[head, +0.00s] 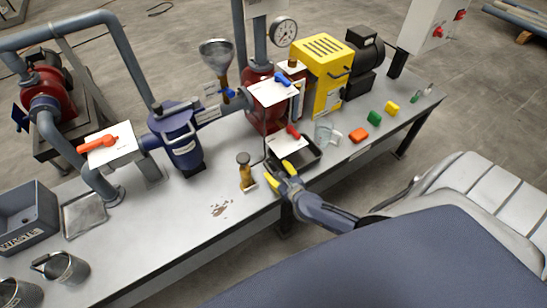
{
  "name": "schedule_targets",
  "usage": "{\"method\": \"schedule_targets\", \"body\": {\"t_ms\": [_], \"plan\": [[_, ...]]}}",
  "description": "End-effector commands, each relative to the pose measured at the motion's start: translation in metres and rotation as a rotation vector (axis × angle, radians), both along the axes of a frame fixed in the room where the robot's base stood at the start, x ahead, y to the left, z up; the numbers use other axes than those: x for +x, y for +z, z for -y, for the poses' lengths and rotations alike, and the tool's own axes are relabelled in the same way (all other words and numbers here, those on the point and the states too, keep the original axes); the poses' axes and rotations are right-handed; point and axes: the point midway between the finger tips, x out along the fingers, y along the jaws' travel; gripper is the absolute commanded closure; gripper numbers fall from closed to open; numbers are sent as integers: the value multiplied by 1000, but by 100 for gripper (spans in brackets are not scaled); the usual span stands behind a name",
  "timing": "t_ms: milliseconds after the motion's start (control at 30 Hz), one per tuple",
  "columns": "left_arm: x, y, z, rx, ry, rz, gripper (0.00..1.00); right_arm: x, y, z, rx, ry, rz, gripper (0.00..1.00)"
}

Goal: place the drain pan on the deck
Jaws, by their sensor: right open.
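A shallow dark pan (312,161), which looks like the drain pan, is near the middle of the grey deck (225,235), below the red housing. A white plate with a red lever (293,131) covers part of it from this view. I cannot tell whether the pan rests flat on the deck. My right gripper (284,178), with yellow fingertips, is open at the pan's near left edge. I cannot tell whether it touches the pan. My left gripper is not in view.
A brass valve piece (244,171) stands just left of my right gripper. A blue strainer housing (180,140) is behind it. A flat metal tray (85,214), a waste bin (24,220) and a metal cup (62,268) are at left.

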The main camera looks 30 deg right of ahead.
Motion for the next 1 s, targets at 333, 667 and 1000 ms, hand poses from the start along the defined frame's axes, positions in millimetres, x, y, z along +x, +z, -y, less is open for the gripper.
{"method": "schedule_targets", "body": {"t_ms": [333,667,1000], "plan": [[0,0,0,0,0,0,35,-49,17,-5,-1,0,0,43],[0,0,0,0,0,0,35,-63,23,-7,0,-1,1,43],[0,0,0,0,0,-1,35,-63,23,-7,0,-1,0,43]]}}
